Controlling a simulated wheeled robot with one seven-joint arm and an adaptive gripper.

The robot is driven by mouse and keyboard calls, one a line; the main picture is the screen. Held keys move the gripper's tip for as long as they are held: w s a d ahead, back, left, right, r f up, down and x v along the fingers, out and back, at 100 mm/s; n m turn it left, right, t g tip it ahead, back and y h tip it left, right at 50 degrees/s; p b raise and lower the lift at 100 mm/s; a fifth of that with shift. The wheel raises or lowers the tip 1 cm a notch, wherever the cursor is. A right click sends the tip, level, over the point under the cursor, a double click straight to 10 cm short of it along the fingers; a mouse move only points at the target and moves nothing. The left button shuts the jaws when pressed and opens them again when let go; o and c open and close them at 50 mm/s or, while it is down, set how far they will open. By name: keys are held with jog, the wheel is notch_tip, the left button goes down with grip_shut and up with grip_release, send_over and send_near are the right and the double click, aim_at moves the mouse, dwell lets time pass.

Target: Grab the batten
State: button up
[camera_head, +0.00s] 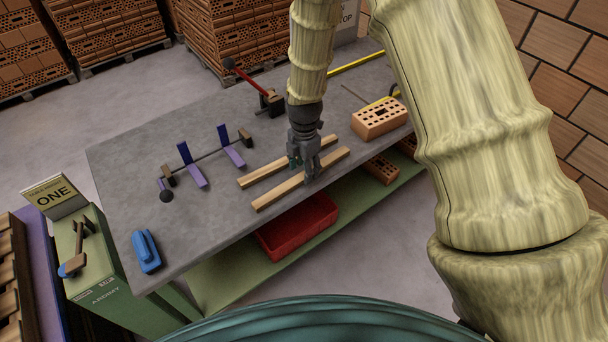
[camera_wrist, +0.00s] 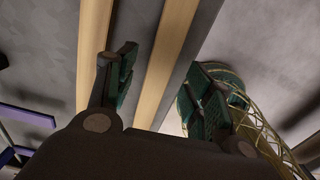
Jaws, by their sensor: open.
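Two pale wooden battens lie side by side on the grey workbench (camera_head: 125,180). The far batten (camera_head: 264,174) and the near batten (camera_head: 276,195) run roughly parallel, with a narrow gap between them. My gripper (camera_head: 304,168) is open and points down over the near batten, hiding part of both. In the wrist view one batten (camera_wrist: 172,50) runs between the open fingers (camera_wrist: 165,88), and the other batten (camera_wrist: 92,50) passes outside the left finger. I cannot tell whether the fingers touch the wood.
A perforated brick (camera_head: 379,119) stands right of the battens. Purple-jawed clamp (camera_head: 197,176), red-handled tool (camera_head: 268,100) and blue object (camera_head: 146,250) are on the bench. A red bin (camera_head: 300,225) sits on the shelf below. The bench's left part is mostly clear.

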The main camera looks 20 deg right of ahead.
jog(key=shift+f, duration=1.2)
jog(key=shift+c, duration=0.4)
jog(key=c, duration=1.1)
jog(key=shift+o, duration=0.2)
